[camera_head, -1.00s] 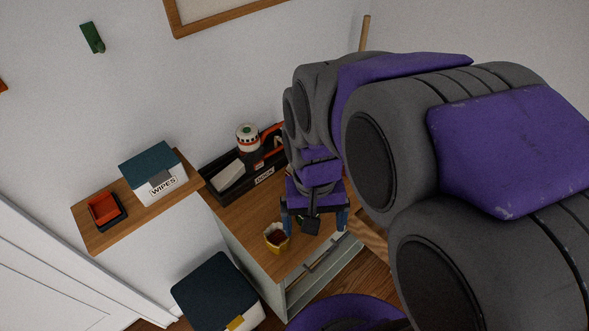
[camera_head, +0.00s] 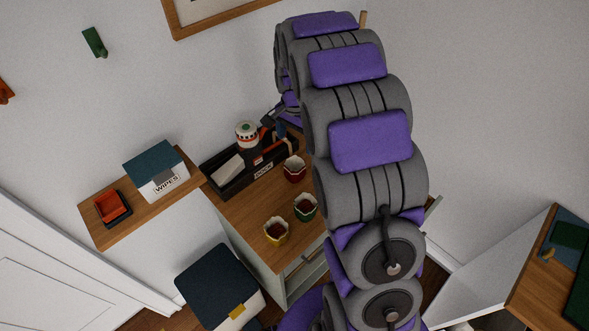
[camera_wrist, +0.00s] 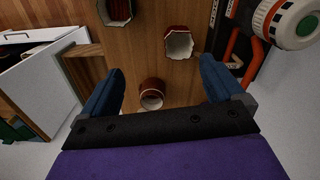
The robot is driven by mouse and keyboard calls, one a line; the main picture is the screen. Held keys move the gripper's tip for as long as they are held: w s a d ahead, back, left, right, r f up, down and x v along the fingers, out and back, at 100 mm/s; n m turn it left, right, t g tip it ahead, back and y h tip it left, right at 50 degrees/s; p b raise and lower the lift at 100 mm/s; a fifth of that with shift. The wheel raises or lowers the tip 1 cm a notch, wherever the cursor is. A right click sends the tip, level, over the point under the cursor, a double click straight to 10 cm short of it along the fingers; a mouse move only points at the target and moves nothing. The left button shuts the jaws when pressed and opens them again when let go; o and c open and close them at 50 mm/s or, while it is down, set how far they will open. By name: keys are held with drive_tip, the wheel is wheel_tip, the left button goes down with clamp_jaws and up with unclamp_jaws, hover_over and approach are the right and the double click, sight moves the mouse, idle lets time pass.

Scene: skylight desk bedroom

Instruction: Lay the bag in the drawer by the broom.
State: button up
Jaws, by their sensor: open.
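Three small open-topped bags stand on the wooden cabinet top (camera_head: 235,212): a yellow one (camera_head: 276,232), a green one (camera_head: 305,208) and a red one (camera_head: 294,169). In the wrist view a reddish-brown bag (camera_wrist: 152,96) lies in the gap between my fingers, apart from both; two more show beyond it. My gripper (camera_wrist: 165,85) is open and empty; in the head view it is partly hidden beside the black tray. A pale drawer unit (camera_head: 300,272) sits below the top, partly hidden by my arm. The broom is unclear; a wooden pole (camera_head: 363,19) shows behind my arm.
The black tray (camera_head: 225,186) holds a striped canister (camera_head: 247,136) and a red-handled item. A wipes box (camera_head: 157,172) and a red dish (camera_head: 111,207) sit on a shelf at left. A dark-lidded bin (camera_head: 218,284) stands below. Another wood-topped unit (camera_head: 530,260) is at right.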

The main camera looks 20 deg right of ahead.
drive_tip(key=w+d+f+m, duration=0.2)
drive_tip(key=w+f, duration=0.2)
drive_tip(key=w, duration=0.1)
drive_tip(key=b, duration=0.2)
approach(295, 168)
drive_tip(key=s+f, duration=0.1)
drive_tip(key=f, duration=0.1)
drive_tip(key=s+a+f, duration=0.1)
drive_tip(key=f, duration=0.1)
drive_tip(key=s+f, duration=0.1)
drive_tip(key=f, duration=0.1)
drive_tip(key=shift+s+a, duration=0.15)
drive_tip(key=shift+r+p, duration=0.1)
drive_tip(key=shift+p, duration=0.2)
drive_tip(key=shift+c, duration=0.4)
drive_tip(key=c, duration=1)
